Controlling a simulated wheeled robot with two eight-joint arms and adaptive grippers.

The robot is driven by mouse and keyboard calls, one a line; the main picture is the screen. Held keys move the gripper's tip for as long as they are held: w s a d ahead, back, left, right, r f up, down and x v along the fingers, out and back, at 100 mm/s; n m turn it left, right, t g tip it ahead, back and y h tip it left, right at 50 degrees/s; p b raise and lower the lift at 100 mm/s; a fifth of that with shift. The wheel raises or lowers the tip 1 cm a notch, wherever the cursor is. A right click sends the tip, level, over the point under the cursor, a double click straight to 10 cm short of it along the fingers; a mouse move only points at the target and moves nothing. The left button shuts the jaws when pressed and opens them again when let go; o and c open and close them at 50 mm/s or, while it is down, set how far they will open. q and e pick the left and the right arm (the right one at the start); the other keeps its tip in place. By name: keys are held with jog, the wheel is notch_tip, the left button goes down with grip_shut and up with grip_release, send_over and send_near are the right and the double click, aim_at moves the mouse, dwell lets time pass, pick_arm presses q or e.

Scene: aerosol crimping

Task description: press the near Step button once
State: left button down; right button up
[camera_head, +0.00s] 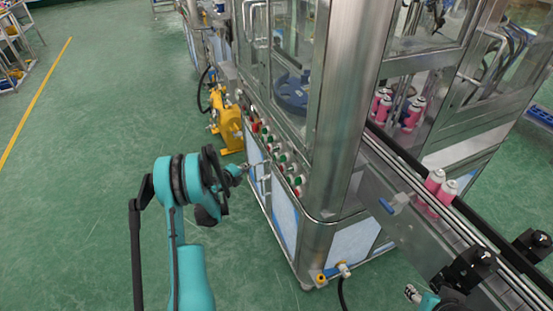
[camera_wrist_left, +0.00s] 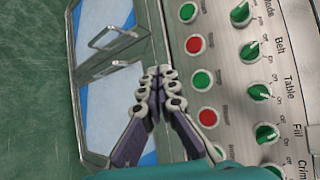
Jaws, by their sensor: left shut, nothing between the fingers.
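The control panel (camera_head: 272,150) runs along the machine's side with green and red buttons. In the left wrist view, a row of round buttons includes an upper green button (camera_wrist_left: 188,12), a red button (camera_wrist_left: 194,44), a middle green button (camera_wrist_left: 201,79) and a lower red button (camera_wrist_left: 207,117). Their small labels are too blurred to tell which is the near Step button. My left gripper (camera_head: 244,168) is shut and empty beside the panel; its closed fingertips (camera_wrist_left: 160,72) appear left of the buttons, over the panel edge. My right gripper (camera_head: 412,293) shows only partly at the bottom right.
Green selector knobs (camera_wrist_left: 251,51) line the panel beside the buttons. Metal handles (camera_wrist_left: 117,38) stick out from the cabinet doors below. A steel corner post (camera_head: 338,110) and a conveyor with pink cans (camera_head: 441,190) stand to the right.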

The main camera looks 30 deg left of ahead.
aim_at(275, 158)
pick_arm(q)
jog(key=w+d, duration=0.5)
jog(key=w, duration=0.1)
jog(key=shift+w+d+p, duration=0.35)
dwell(0.3)
jog(key=shift+w+d, duration=0.1)
dwell(1.2)
jog(key=shift+w+d, duration=0.15)
jog(key=shift+w, duration=0.05)
